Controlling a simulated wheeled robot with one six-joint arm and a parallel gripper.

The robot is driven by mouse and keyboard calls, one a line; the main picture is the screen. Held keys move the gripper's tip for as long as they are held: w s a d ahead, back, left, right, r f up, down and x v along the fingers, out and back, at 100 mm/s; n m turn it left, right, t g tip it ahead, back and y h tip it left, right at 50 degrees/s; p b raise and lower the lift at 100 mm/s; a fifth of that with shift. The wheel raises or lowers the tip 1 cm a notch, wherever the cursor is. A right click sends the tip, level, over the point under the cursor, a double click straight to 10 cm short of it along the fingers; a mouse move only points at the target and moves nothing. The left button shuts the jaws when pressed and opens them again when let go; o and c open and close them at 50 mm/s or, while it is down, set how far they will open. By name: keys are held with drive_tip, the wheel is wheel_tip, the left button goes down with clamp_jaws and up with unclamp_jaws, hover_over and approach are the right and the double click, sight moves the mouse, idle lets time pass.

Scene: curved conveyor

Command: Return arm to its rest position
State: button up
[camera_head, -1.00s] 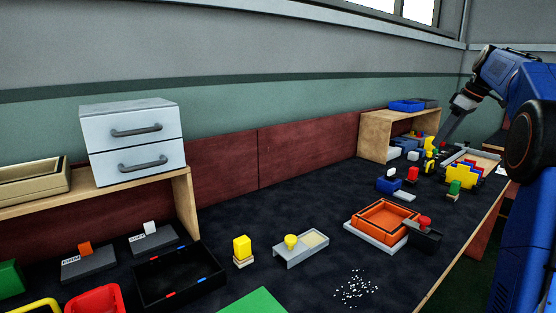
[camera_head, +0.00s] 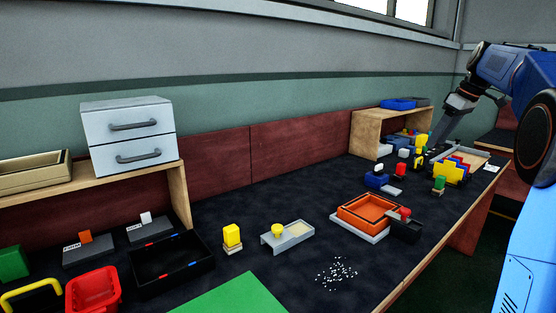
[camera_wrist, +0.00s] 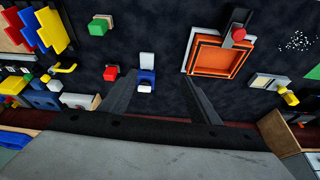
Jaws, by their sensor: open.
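My gripper (camera_wrist: 158,98) shows in the wrist view with its two dark fingers spread apart and nothing between them but a blue block with a white top (camera_wrist: 146,78), seen beyond the fingertips on the table. In the head view my arm reaches in from the right edge. Its end points down toward the far end of the dark table (camera_head: 285,225), and the fingertips are hard to make out there among the coloured objects.
An orange tray (camera_head: 369,210) sits at the table's right part, with a red-topped dark box (camera_head: 405,228) beside it. A wooden shelf (camera_head: 366,135) stands at the far end, near a stepped coloured rack (camera_head: 452,172). White bits (camera_head: 337,273) lie scattered in front.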

drive_tip(key=s+a+f+m+h, duration=0.1)
drive_tip(key=s+a+f+m, duration=0.15)
drive_tip(key=s+a, duration=0.65)
drive_tip(key=s+a+f+m+h, duration=0.1)
drive_tip(key=s+a+f, duration=0.2)
drive_tip(key=s+a, duration=0.6)
drive_tip(key=s+a+f+m, duration=0.1)
drive_tip(key=s+a+f, duration=0.1)
drive_tip(key=s+f, duration=0.8)
drive_tip(key=s+a+f+m+t, duration=0.1)
drive_tip(key=s+a+f+m, duration=0.1)
drive_tip(key=s+f, duration=0.8)
drive_tip(key=s, duration=0.5)
drive_tip(key=shift+s+a+h, duration=0.3)
drive_tip(key=shift+a, duration=0.05)
drive_tip(key=shift+r+m, duration=0.1)
drive_tip(key=shift+m, duration=0.15)
